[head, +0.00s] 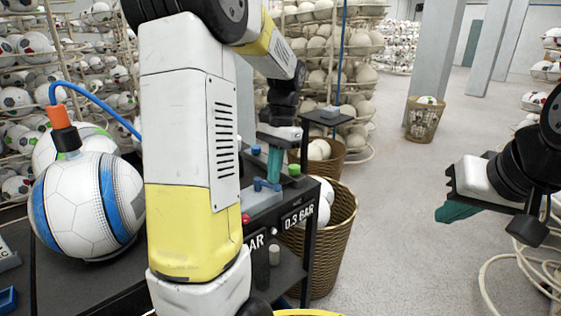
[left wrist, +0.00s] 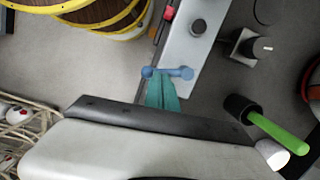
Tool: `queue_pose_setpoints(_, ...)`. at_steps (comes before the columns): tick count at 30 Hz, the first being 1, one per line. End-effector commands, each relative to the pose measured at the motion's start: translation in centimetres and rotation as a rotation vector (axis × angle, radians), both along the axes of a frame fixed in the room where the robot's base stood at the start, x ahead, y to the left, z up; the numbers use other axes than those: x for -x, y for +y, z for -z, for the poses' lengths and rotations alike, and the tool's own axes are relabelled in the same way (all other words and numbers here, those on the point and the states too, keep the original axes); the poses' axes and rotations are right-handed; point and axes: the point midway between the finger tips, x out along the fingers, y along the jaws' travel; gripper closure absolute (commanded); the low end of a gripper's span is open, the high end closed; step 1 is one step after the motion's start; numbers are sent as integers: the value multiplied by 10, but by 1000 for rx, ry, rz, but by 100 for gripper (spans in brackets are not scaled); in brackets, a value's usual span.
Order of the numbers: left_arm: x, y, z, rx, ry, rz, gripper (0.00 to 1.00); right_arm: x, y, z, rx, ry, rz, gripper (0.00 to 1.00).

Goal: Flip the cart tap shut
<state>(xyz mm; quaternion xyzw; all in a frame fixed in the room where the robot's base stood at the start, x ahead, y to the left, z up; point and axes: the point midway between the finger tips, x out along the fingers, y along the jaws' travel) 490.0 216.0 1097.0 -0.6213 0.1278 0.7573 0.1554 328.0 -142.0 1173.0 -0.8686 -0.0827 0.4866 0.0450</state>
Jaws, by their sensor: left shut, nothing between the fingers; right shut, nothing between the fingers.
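The blue cart tap (head: 259,185) sits on a light grey block on top of the dark cart. In the left wrist view it is a short blue bar (left wrist: 184,72) with rounded ends, lying across the fingertips. My left gripper (head: 274,170) points down at the tap with its teal fingers shut and empty. In the left wrist view its fingertips (left wrist: 162,80) are right at the tap, overlapping it; I cannot tell whether they touch. My right gripper (head: 458,211) is shut and empty, out over the floor at the right, far from the cart.
A white and blue ball (head: 75,205) with an orange fitting (head: 63,130) and blue hose sits on the cart's left. A wicker basket (head: 335,240) stands beside the cart.

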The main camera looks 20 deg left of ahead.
Motion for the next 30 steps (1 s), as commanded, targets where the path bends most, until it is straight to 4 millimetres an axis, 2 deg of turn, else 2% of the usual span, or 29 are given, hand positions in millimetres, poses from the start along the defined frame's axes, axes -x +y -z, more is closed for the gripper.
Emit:
queue_pose_setpoints(13,2,1,1,0,1,38,100,0,0,0,0,0,0,100)
queue_pose_setpoints(24,1,17,1,-2,1,35,100,0,0,0,0,0,0,100)
queue_pose_setpoints(30,1,18,1,-3,2,35,100,0,0,0,0,0,0,100)
